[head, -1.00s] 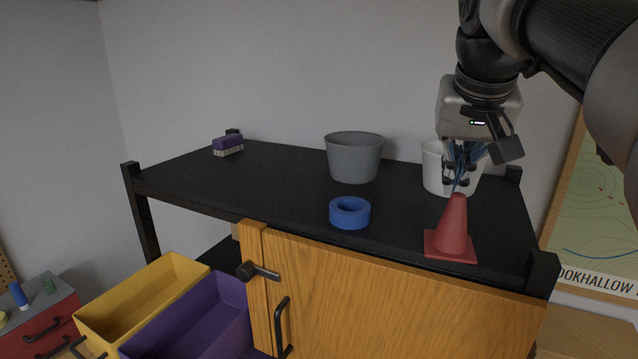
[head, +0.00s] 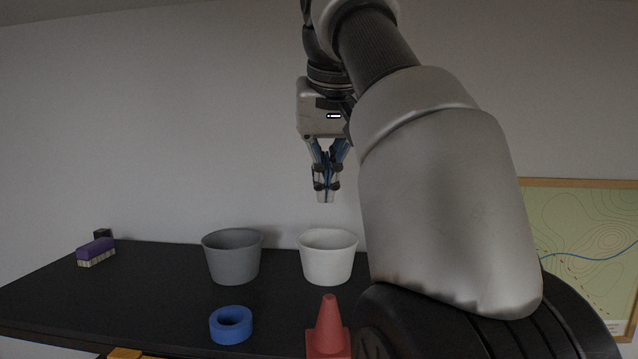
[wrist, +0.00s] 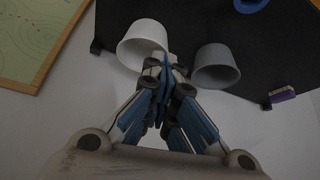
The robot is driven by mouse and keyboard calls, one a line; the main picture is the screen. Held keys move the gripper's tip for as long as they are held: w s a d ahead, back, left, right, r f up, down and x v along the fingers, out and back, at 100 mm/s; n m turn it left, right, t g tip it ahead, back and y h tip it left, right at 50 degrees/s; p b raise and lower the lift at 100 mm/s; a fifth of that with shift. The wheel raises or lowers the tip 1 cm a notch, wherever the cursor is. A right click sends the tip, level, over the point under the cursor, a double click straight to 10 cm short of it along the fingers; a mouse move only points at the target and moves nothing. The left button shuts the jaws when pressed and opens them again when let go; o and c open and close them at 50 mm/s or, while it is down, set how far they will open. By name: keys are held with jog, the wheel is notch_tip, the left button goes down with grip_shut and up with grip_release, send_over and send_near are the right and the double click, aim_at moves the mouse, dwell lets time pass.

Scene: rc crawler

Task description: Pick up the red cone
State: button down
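The red cone (head: 329,328) stands upright on its square base on the black tabletop, at the bottom of the head view near my arm. Part of its base is cut off by the frame edge. My gripper (head: 326,198) hangs in the air well above the table, above the white pot's height and apart from the cone. Its fingers come together at the tips, with nothing seen between them. The closed fingers also show in the wrist view (wrist: 166,80), where the cone is not visible.
A white pot (head: 328,262) and a grey pot (head: 232,262) stand behind the cone. A blue ring (head: 231,325) lies left of it. A purple-topped brush (head: 96,251) is at the far left of the black table (head: 140,290). A map (head: 590,255) hangs at right.

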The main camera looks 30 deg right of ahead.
jog(key=c, duration=2.3)
grip_release()
jog(key=o, duration=1.8)
jog(key=shift+r, duration=0.1)
